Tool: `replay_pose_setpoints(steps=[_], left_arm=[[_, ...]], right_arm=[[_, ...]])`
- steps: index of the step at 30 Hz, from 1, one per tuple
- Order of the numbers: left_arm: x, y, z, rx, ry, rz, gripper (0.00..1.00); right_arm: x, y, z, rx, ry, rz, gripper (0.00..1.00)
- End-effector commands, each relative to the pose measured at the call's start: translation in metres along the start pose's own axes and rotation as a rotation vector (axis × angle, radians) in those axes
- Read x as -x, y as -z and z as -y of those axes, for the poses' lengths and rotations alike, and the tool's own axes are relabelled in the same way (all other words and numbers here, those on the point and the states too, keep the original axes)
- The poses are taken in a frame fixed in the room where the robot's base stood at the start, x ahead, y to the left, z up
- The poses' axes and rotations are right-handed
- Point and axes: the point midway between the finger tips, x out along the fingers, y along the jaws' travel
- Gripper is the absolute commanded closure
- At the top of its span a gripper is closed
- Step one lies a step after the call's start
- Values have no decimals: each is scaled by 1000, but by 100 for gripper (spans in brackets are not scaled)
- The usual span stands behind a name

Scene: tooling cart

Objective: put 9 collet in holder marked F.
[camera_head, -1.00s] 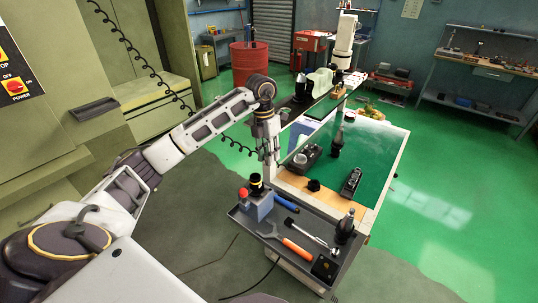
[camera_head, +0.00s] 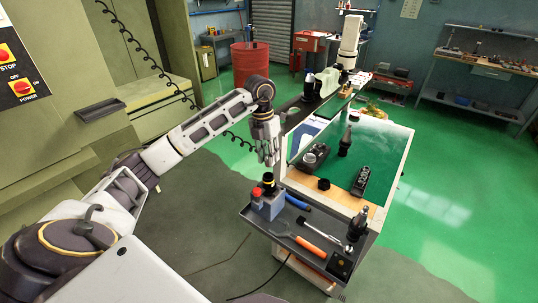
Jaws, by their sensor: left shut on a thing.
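My left gripper (camera_head: 269,161) points down over the back left corner of the grey cart tray (camera_head: 262,228). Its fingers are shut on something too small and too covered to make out. Just under the fingertips, a black piece with a yellow band (camera_head: 268,180) stands upright in a blue-grey block (camera_head: 268,206); I cannot tell whether the fingers touch it. Black tool holders stand upright on the tray's right side (camera_head: 357,226) and on the green top (camera_head: 345,141). No "9" or "F" marking is legible, so I cannot tell which is the collet or the holder. My right gripper is not in view.
An orange-handled tool (camera_head: 311,246), a ratchet (camera_head: 323,234) and a small black box (camera_head: 341,264) lie on the tray. Behind it are a black ring (camera_head: 323,184) and two dark fixtures (camera_head: 314,158) (camera_head: 361,181). A red knob (camera_head: 256,192) stands beside the block.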

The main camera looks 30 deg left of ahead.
Motion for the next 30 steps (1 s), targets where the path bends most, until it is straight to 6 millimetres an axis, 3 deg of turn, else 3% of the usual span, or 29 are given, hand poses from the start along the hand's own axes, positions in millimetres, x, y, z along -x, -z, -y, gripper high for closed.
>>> replay_pose_setpoints(steps=[30], left_arm=[[-9, 1, -2, 37, -1, 4, 100]], right_arm=[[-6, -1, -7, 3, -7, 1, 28]])
